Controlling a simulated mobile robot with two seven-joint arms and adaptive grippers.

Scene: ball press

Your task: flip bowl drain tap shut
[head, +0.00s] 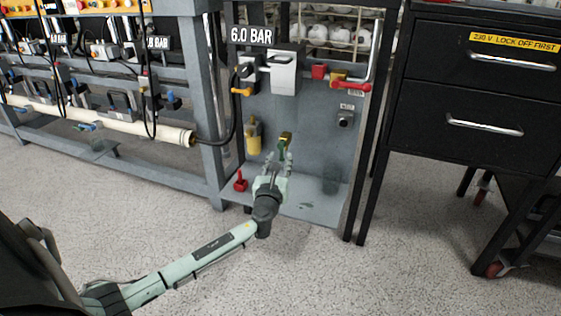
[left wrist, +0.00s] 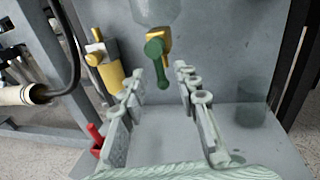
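The bowl drain tap has a green lever (left wrist: 156,62) on a brass body (left wrist: 160,38). It sits under a clear grey bowl (left wrist: 157,10) in the left wrist view, and the lever points mostly downward. In the head view the brass part of the tap (head: 286,136) shows just above my left gripper (head: 281,155), which partly covers the lever. In the left wrist view my left gripper (left wrist: 162,78) is open, with one finger on each side of the lever and gaps between. I cannot tell how deep the lever reaches between the fingers. My right gripper is not in view.
A yellow-and-brass fitting (left wrist: 110,72) is left of the tap. A red-handled part (head: 240,182) stands low on the left. Above are a red lever (head: 350,85) and a 6.0 BAR sign (head: 252,36). A black drawer cabinet (head: 475,85) stands right.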

